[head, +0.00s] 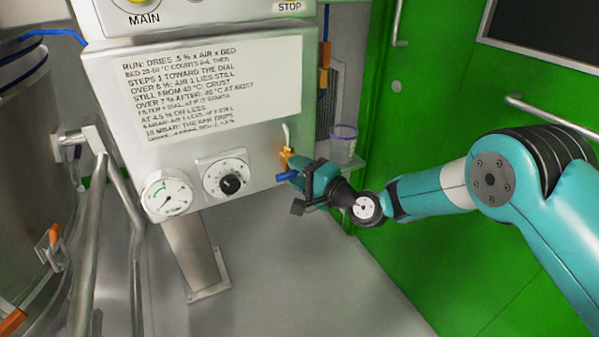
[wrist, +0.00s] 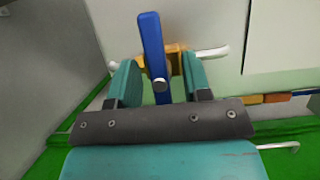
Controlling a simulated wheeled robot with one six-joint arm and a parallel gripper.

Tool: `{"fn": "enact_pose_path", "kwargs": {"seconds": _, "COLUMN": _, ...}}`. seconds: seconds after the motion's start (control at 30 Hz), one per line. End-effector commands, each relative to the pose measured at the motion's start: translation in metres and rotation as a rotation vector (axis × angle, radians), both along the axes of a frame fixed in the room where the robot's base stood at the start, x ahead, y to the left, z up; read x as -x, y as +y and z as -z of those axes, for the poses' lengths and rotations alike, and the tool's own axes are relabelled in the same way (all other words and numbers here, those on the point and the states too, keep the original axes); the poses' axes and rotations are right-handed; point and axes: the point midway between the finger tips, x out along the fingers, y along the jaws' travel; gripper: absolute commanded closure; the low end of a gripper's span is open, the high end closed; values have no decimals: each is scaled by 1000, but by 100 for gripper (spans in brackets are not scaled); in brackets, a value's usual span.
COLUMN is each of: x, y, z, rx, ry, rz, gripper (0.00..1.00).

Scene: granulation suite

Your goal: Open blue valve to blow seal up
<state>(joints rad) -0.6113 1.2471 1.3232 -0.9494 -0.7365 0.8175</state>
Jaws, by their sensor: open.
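The blue valve is a flat blue lever (wrist: 153,55) on a brass body (wrist: 176,58) at the right side of the control panel box (head: 210,110). In the wrist view the lever stands upright in the picture, between the two teal fingers of my gripper (wrist: 158,82). The fingers are apart, with a gap visible on each side of the lever. My gripper partly hides the valve there.
A clear cup (head: 343,143) stands on a small shelf behind my gripper. A steel vessel (head: 30,190) with pipes is at left. Green doors (head: 440,90) are at right.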

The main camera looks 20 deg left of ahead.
Motion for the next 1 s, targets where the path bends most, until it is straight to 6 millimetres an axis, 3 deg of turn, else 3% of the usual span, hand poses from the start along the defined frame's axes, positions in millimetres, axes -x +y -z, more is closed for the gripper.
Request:
{"fn": "enact_pose_path", "kwargs": {"seconds": 0.27, "x": -1, "y": 1, "z": 0, "rx": 0, "ry": 1, "rz": 1, "gripper": 55}}
{"fn": "enact_pose_path", "kwargs": {"seconds": 0.47, "x": -1, "y": 0, "z": 0, "rx": 0, "ry": 0, "rz": 1, "gripper": 100}}
{"fn": "enact_pose_path", "kwargs": {"seconds": 1.0, "x": -1, "y": 0, "z": -1, "rx": 92, "ry": -106, "rz": 2, "gripper": 100}}
